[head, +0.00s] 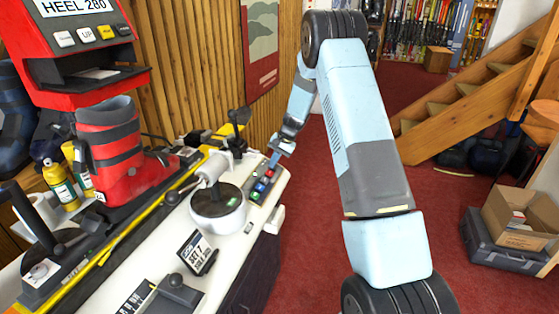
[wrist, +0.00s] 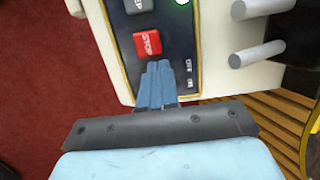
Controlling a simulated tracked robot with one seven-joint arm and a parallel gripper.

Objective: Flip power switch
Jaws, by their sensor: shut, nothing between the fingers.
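My gripper (wrist: 157,68) is shut and empty, with its blue fingertips over the control panel just below the red STOP button (wrist: 148,42). I cannot tell whether they touch the panel. White OFF and ON lettering (wrist: 189,72) is beside the fingers on the right. The power switch itself is not seen; the fingers seem to hide that spot. In the head view, my gripper (head: 273,163) is at the far right end of the bench, over the panel (head: 258,193) with its coloured buttons.
A red press (head: 75,45) with a red ski boot (head: 112,150) stands at the left of the bench. A round white device (head: 217,212) and a small SET display (head: 197,253) stand near the panel. Two grey pegs (wrist: 257,54) lie right of the panel.

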